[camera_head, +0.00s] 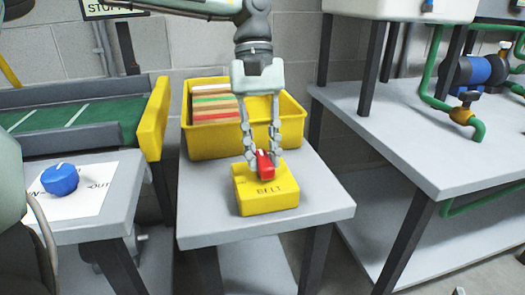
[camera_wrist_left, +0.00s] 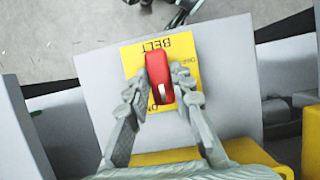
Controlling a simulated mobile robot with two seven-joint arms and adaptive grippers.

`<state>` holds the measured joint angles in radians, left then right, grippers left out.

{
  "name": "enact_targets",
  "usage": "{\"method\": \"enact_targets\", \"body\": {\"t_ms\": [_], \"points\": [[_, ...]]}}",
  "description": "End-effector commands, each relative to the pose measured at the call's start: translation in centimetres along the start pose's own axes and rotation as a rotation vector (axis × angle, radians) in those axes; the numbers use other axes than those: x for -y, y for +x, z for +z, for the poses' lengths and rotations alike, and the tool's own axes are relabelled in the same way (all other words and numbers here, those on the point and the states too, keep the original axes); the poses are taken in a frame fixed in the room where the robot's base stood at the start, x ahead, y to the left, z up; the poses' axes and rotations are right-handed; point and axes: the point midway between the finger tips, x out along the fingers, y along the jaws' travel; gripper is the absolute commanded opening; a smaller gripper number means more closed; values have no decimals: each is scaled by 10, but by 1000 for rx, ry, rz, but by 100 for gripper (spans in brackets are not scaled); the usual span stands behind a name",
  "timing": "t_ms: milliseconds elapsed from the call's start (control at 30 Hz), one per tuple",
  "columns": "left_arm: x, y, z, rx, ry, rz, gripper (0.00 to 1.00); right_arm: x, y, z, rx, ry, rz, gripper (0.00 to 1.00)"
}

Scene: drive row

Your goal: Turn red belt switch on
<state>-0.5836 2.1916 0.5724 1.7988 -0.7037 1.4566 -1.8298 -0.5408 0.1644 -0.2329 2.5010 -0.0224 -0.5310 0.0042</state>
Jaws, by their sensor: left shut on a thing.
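The red belt switch (camera_head: 264,165) is a red handle on top of a yellow box marked BELT (camera_head: 268,194), on a grey table. In the left wrist view the red handle (camera_wrist_left: 159,72) lies nearly in line with the picture's height, and its white mark is at the lower end. Small labels on the yellow plate are partly hidden; I cannot read them surely. My left gripper (camera_head: 262,160) reaches down from above, with its fingers shut on the red handle, one on each side. My right gripper is not in view.
A yellow bin (camera_head: 212,142) with flat boards stands just behind the box. At the left, a blue knob (camera_head: 60,179) sits on another table beside a green conveyor (camera_head: 75,124). A grey bench (camera_head: 365,120) with green pipes stands at the right.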

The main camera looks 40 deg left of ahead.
Motion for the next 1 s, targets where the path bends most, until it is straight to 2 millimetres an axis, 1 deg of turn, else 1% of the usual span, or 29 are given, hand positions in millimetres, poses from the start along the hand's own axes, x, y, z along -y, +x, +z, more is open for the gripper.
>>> {"method": "enact_targets", "body": {"t_ms": [167, 200, 333, 600, 733, 867, 1000], "points": [[0, 0, 0, -1, 3, -1, 0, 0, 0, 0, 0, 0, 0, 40], [0, 0, 0, -2, 3, -1, 27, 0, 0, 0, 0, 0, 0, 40], [0, 0, 0, -1, 2, 0, 43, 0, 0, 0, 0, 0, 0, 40], [0, 0, 0, -1, 1, 0, 43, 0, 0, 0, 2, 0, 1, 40], [0, -8, 0, -3, 0, 1, 43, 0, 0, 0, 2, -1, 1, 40], [-1, -30, 0, -5, -1, 3, 43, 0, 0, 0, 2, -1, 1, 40], [-1, -61, 0, -5, -1, 3, 43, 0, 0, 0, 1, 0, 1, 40]]}}
